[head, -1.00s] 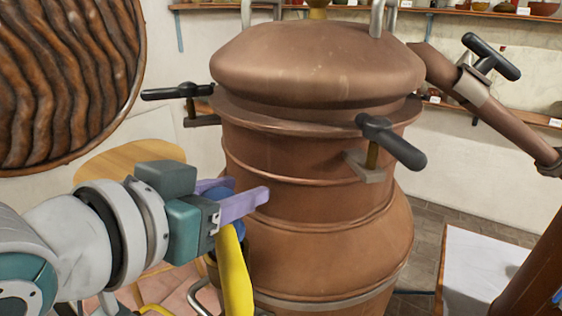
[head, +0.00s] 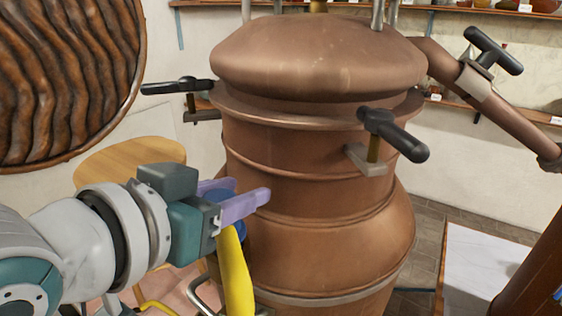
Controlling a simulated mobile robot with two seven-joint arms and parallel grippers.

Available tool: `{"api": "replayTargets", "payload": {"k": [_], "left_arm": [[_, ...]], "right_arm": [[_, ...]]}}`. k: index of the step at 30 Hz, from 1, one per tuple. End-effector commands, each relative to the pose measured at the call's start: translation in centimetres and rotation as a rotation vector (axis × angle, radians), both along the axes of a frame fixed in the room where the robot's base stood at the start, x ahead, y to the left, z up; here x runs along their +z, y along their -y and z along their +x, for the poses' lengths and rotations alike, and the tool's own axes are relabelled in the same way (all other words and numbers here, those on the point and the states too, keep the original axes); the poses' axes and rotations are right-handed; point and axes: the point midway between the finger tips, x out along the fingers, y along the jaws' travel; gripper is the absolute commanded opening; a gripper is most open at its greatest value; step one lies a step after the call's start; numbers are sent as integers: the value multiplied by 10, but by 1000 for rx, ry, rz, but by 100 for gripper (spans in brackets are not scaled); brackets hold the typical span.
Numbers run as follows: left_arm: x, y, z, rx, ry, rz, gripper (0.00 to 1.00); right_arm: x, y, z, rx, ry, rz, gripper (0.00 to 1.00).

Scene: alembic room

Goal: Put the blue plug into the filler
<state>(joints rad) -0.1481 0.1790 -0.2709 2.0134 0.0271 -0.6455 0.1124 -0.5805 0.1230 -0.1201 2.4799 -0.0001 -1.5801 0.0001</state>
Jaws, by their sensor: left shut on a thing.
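My left gripper (head: 238,197) has two purple fingers shut on a round blue thing, which looks like the blue plug (head: 220,196). The near finger hides part of it. A thick yellow curved piece (head: 236,272) hangs just below the fingers, in front of the copper still. I cannot tell whether it is joined to the blue plug. I cannot make out the filler for certain. My right gripper is not in view.
The large copper still (head: 320,175) stands right behind the gripper, with black clamp handles (head: 395,135) sticking out. A round wooden top (head: 125,158) is behind my left arm. A white-topped table (head: 480,265) stands at the right.

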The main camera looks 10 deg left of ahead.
Motion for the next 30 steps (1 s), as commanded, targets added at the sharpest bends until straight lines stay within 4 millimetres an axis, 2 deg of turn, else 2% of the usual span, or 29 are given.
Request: {"api": "replayTargets", "payload": {"k": [30], "left_arm": [[-7, 0, 0, 0, 1, 0, 0]], "right_arm": [[-1, -1, 0, -3, 0, 4, 50]]}}
